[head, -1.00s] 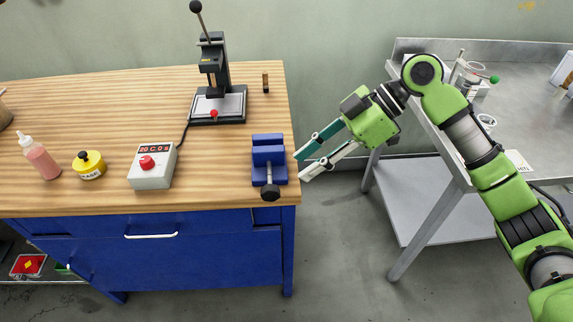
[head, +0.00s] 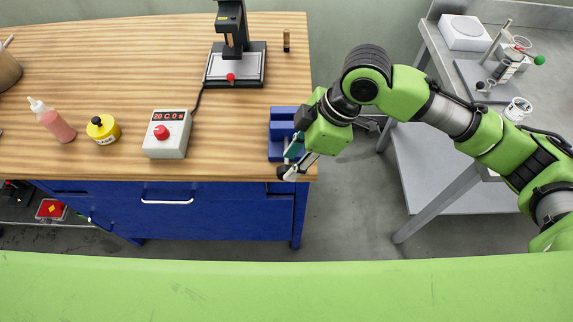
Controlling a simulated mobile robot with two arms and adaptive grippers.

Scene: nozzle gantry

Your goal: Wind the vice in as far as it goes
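The blue vice (head: 281,131) stands at the right front corner of the wooden bench, partly covered by my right gripper. Its dark round handle knob (head: 283,173) sits at the front edge of the bench. My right gripper (head: 291,170) points down at the front of the vice, with its fingertips at the knob. One teal finger and one pale finger show. I cannot tell whether they are closed on the knob or only beside it. The gap between the vice jaws is hidden. My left gripper is not in view.
A control box (head: 167,134) with a red button, a yellow pot (head: 103,129) and a pink bottle (head: 52,120) stand left on the bench. A black press (head: 235,66) stands behind. A grey metal table (head: 437,57) is at the right, across a floor gap.

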